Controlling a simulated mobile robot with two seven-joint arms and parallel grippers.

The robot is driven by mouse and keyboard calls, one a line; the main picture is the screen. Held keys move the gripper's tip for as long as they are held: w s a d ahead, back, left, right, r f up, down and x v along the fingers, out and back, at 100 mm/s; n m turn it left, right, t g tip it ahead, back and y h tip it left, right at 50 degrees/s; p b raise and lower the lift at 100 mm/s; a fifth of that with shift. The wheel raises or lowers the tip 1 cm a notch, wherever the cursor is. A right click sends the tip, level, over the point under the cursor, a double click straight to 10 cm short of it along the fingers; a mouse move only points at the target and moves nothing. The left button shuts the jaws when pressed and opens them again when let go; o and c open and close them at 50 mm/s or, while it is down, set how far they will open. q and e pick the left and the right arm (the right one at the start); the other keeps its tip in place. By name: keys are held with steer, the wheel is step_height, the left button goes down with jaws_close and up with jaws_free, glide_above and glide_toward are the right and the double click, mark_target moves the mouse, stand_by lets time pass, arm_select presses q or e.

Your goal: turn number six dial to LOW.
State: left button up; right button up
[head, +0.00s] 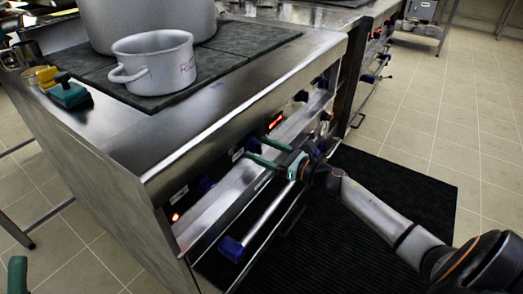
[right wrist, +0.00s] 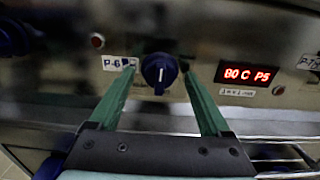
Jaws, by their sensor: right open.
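The number six dial (right wrist: 158,72) is a dark blue round knob on the metal front panel, next to a white label (right wrist: 119,63) reading "P-6". A short white mark on its face stands about vertical. In the head view, the dial (head: 253,145) shows small on the stove front. My right gripper (head: 257,149) is open, its green fingers reaching to the panel. In the right wrist view its fingertips (right wrist: 159,76) stand either side of the knob, with no clear grip on it. A green piece of my left gripper (head: 17,275) shows at the lower left; its opening cannot be told.
A red display (right wrist: 248,74) reading about "80 C P5" sits right of the dial. A handrail (head: 262,222) runs below the panel. A grey pot (head: 160,70) marked with red letters stands on the stove top. A black mat (head: 405,195) covers the floor in front.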

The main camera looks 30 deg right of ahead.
steer(key=shift+w+a, duration=0.1)
steer(key=shift+w, duration=0.05)
jaws_close()
stand_by(0.7)
